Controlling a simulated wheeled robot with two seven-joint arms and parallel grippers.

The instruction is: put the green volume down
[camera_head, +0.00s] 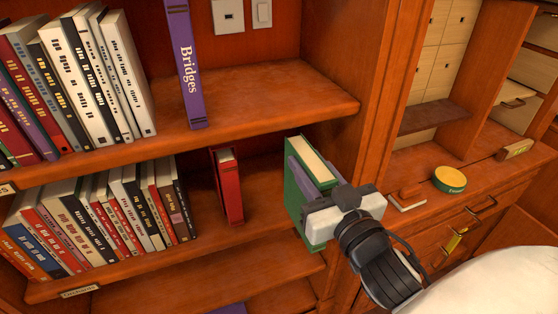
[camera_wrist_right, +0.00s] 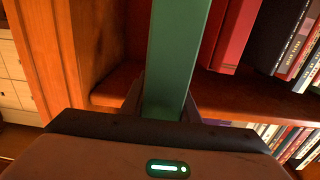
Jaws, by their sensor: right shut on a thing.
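The green volume (camera_head: 294,196) is upright, with its cream page edges facing up, at the right end of the middle shelf (camera_head: 262,240). My right gripper (camera_head: 312,172) is shut on it from the front right. In the right wrist view the green spine (camera_wrist_right: 178,50) stands between the two fingers of my right gripper (camera_wrist_right: 163,108). Whether the book's lower edge touches the shelf I cannot tell. My left gripper is not in view.
A red book (camera_head: 229,188) stands alone to the left of the green volume, with a gap between. A row of books (camera_head: 100,215) fills the shelf's left. The purple Bridges book (camera_head: 186,65) stands on the shelf above. A green round tin (camera_head: 449,179) sits on the right counter.

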